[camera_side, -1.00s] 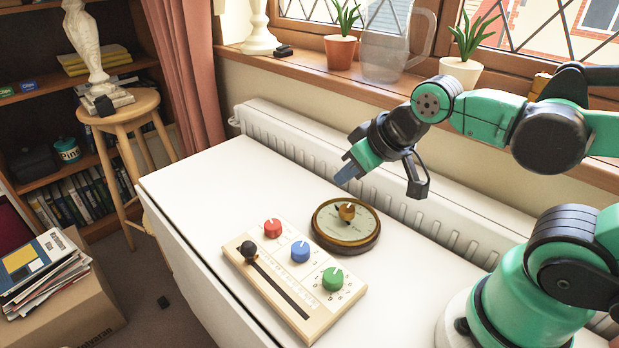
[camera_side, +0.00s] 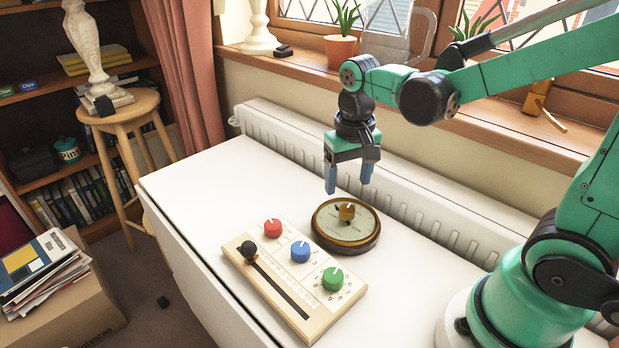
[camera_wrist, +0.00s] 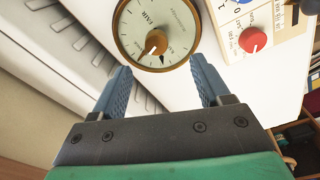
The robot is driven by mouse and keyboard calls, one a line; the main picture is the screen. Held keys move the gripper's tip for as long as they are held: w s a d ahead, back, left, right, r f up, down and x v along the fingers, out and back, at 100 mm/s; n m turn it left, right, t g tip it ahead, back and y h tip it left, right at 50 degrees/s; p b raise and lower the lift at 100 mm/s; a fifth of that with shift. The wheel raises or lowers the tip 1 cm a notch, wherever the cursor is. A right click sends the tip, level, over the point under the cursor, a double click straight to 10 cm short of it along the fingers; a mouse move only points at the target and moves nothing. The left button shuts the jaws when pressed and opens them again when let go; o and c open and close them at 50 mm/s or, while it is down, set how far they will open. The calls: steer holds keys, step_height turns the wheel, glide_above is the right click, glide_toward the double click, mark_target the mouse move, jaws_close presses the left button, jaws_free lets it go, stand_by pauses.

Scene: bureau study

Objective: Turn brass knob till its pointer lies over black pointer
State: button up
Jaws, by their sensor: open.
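The brass knob (camera_side: 347,211) sits at the centre of a round barometer-like dial (camera_side: 328,236) with a brown rim, lying flat on the white table. The black pointer (camera_wrist: 161,57) shows as a dark tip below the knob, to the right of that line; the two are apart. My gripper (camera_side: 348,190) is open and empty, pointing down above the table, just behind the dial. In the wrist view its blue fingers (camera_wrist: 160,85) stand wide apart, with the dial beyond their tips.
A wooden panel (camera_side: 312,322) with red (camera_side: 273,228), blue (camera_side: 300,251) and green (camera_side: 333,279) knobs and a black-knobbed slider (camera_side: 249,249) lies in front of the dial. A white radiator (camera_side: 285,148) runs behind. The table's left part is clear.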

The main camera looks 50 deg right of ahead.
mark_target(347, 208)
steer(key=shift+w+d+f+m+g, duration=0.1)
steer(key=shift+d+f+m+g, duration=0.15)
steer(key=shift+f, duration=2.9)
jaws_close()
steer(key=n, duration=0.5)
steer(key=shift+n, duration=2.25)
